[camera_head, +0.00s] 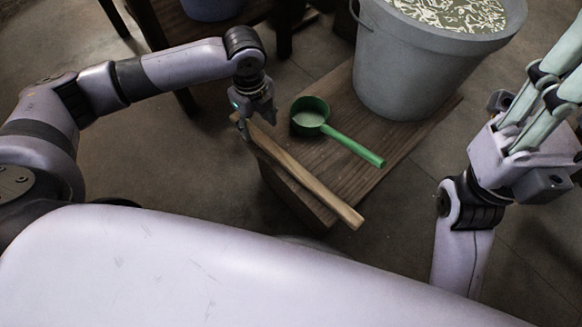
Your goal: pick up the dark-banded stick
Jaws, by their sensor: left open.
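A wooden stick (310,183) lies slanted along the left edge of a low wooden platform, and its near end sticks out past the front corner. No dark band is clear on the part I can see. My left gripper (244,130) is open, pointing down at the far end of the stick. Its fingers are close to that end and partly hide it; I cannot tell whether they touch it. My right gripper (552,95) is raised at the right edge, away from the stick. Its pale green fingers run out of frame, so its opening is unclear.
A green ladle (311,113) with pale contents lies on the wooden platform (345,90), right of the stick. A large grey bucket (405,70) with pale pieces on top stands behind it. A blue container (212,6) and dark furniture legs are at the top.

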